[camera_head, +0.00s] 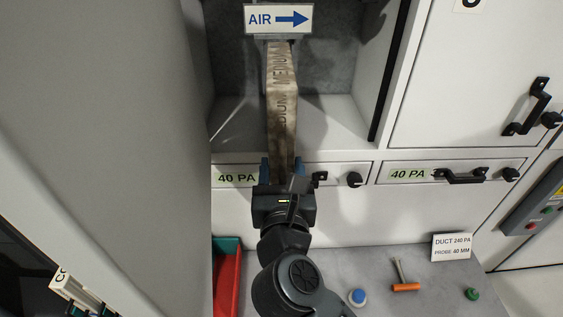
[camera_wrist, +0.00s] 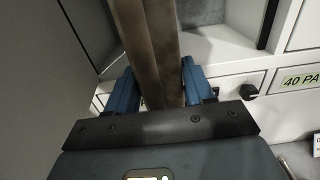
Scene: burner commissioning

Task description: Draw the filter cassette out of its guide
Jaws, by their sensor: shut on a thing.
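The filter cassette (camera_head: 282,95) is a narrow, dirty tan slab seen edge-on, with printed lettering partly reading "MEDIU". It stretches from under the AIR arrow sign (camera_head: 278,18) toward me, out past the front of the open bay (camera_head: 338,110). My gripper (camera_head: 281,168) is shut on its near end, with one blue finger on each side. In the wrist view the cassette (camera_wrist: 148,40) runs away between the two blue fingers (camera_wrist: 158,88). Its far end lies at the bay's back below the sign; how much sits in the guide there is hidden.
Below the bay are drawers labelled 40 PA (camera_head: 237,177), with black handles (camera_head: 460,176) and knobs. A grey worktop holds a red tray (camera_head: 228,280), an orange-handled tool (camera_head: 405,287), a blue-and-white button (camera_head: 357,297) and a green knob (camera_head: 472,294). A large grey panel (camera_head: 120,110) stands close on the left.

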